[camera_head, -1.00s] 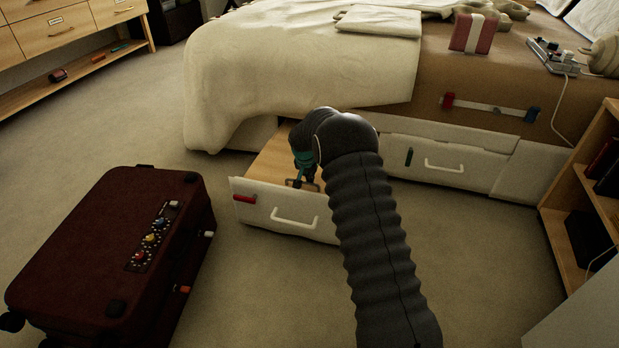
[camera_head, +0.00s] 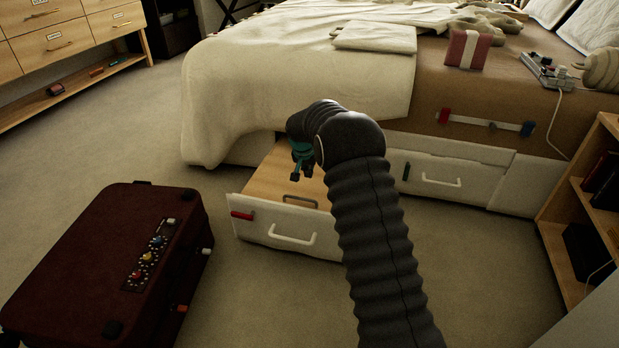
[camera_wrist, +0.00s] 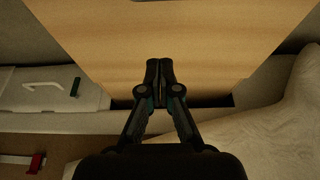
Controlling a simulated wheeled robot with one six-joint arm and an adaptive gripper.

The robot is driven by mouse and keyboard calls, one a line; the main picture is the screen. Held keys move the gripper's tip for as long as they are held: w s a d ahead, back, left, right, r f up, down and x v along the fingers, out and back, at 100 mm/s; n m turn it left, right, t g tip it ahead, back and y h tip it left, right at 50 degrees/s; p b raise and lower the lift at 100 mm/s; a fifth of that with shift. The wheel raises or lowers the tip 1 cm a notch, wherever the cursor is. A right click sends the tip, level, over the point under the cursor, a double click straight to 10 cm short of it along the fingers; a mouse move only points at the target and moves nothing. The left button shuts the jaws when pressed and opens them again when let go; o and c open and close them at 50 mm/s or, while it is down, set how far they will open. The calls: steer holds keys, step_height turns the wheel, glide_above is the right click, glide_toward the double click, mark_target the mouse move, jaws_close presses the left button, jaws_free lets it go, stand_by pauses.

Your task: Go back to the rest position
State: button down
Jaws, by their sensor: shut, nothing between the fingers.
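My gripper (camera_head: 301,176) is in the air above the open drawer (camera_head: 279,217) under the bed. Its fingers are together and empty in the wrist view (camera_wrist: 160,66), with the drawer's bare wooden bottom (camera_wrist: 190,30) behind them. The drawer has a white front with a white handle (camera_head: 292,236) and a red piece (camera_head: 242,215) at its left end. A small dark handle-like piece (camera_head: 300,200) lies inside, just behind the front. My arm hides the drawer's right end.
A dark red suitcase (camera_head: 85,260) lies on the floor at left. The bed (camera_head: 290,85) stands behind the drawer. A closed drawer (camera_head: 440,172) with a green piece is at right, and a wooden shelf (camera_head: 556,205) stands further right. Carpet is clear between suitcase and drawer.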

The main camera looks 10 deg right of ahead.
steer(key=s+n+g, duration=0.2)
steer(key=s+n, duration=0.1)
steer(key=s, duration=0.8)
steer(key=s+d+r+t+p, duration=0.1)
steer(key=s+d+r+p, duration=0.1)
steer(key=s+r, duration=0.8)
steer(key=s+d+r+n+t+y+p, duration=0.1)
steer(key=s+d+r+p, duration=0.1)
steer(key=s+r, duration=0.9)
steer(key=s+d+r+t+p, duration=0.2)
steer(key=s+r, duration=0.8)
steer(key=s, duration=1)
steer(key=shift+r+n+y+p, duration=0.3)
steer(key=shift+r+p, duration=0.1)
steer(key=shift+p, duration=0.75)
